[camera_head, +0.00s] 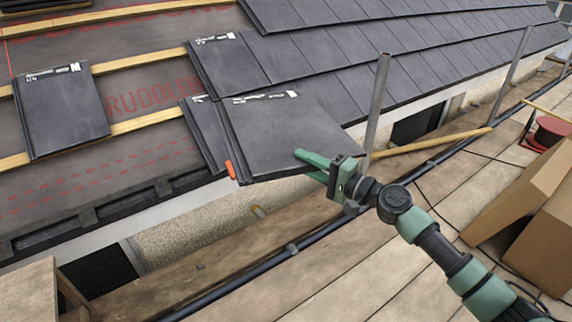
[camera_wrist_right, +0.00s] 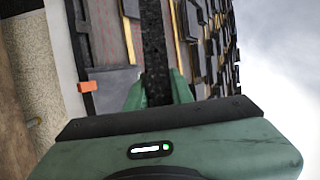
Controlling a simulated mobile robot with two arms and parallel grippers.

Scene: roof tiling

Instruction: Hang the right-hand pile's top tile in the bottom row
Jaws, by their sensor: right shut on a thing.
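My right gripper (camera_head: 318,166) is shut on the near right edge of a dark grey tile (camera_head: 275,130) with a white label along its top edge. In the right wrist view the tile (camera_wrist_right: 157,50) shows edge-on between the green fingers (camera_wrist_right: 158,88). It lies over or just above the open left end of the bottom row, partly covering another dark tile (camera_head: 203,130); I cannot tell whether they touch. The bottom row's laid tiles (camera_head: 362,90) run on to the right. A labelled pile of tiles (camera_head: 65,108) lies on the battens at the left. My left gripper is not in view.
Bare battens (camera_head: 140,123) and red-printed underlay (camera_head: 140,160) lie left of the held tile. An orange piece (camera_head: 230,170) is by its lower left corner. A metal post (camera_head: 377,105) stands close right of it. Cardboard boxes (camera_head: 520,195) stand on the boards at right.

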